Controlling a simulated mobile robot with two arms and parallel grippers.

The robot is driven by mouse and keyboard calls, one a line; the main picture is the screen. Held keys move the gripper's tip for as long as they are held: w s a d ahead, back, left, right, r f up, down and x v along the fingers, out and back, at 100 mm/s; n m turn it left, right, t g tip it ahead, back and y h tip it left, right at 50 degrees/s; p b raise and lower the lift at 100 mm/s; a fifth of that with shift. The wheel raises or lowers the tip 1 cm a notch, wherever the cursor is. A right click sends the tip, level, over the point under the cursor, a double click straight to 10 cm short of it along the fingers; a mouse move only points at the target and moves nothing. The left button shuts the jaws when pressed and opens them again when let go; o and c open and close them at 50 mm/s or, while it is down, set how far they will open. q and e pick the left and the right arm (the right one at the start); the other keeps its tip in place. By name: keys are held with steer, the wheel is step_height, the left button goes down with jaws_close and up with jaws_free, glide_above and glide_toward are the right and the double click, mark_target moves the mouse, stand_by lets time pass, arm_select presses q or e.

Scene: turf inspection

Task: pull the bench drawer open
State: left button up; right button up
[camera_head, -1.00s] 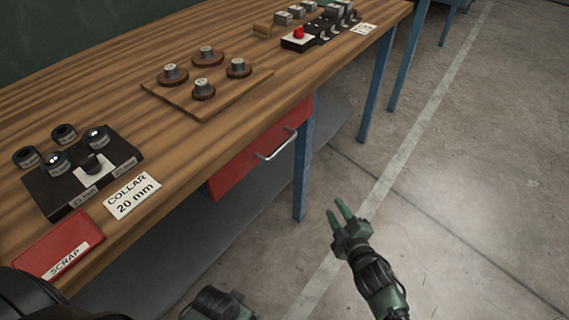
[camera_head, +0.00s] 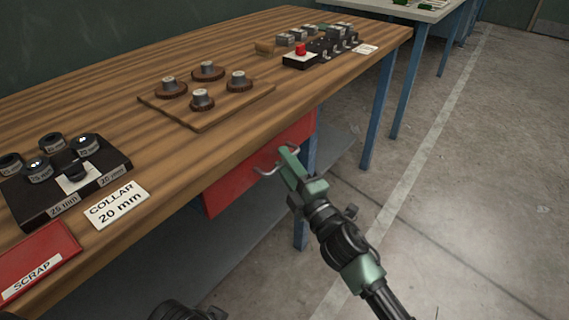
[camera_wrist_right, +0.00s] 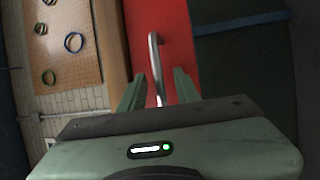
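The red bench drawer (camera_head: 235,188) sits under the bench top and looks shut. Its grey bar handle (camera_head: 264,171) is partly hidden by my right gripper (camera_head: 284,158), which is at the drawer front. In the right wrist view, the handle (camera_wrist_right: 153,52) stands out from the red drawer front (camera_wrist_right: 178,42) and runs between the two green fingers of the right gripper (camera_wrist_right: 157,82). The fingers are apart, with a gap on each side of the handle. My left gripper's fingers do not show.
The wooden bench (camera_head: 130,110) carries a board with several collars (camera_head: 205,120), a dark gauge block (camera_head: 35,205), a red scrap tray (camera_head: 40,250) and a red button box (camera_head: 300,60). A blue bench leg (camera_head: 302,235) stands close to my right gripper. The floor at right is clear.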

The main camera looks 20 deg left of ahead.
steer(key=shift+w+a, duration=0.15)
steer(key=shift+a, duration=0.05)
steer(key=shift+c, duration=0.2)
jaws_close()
stand_by(1.2)
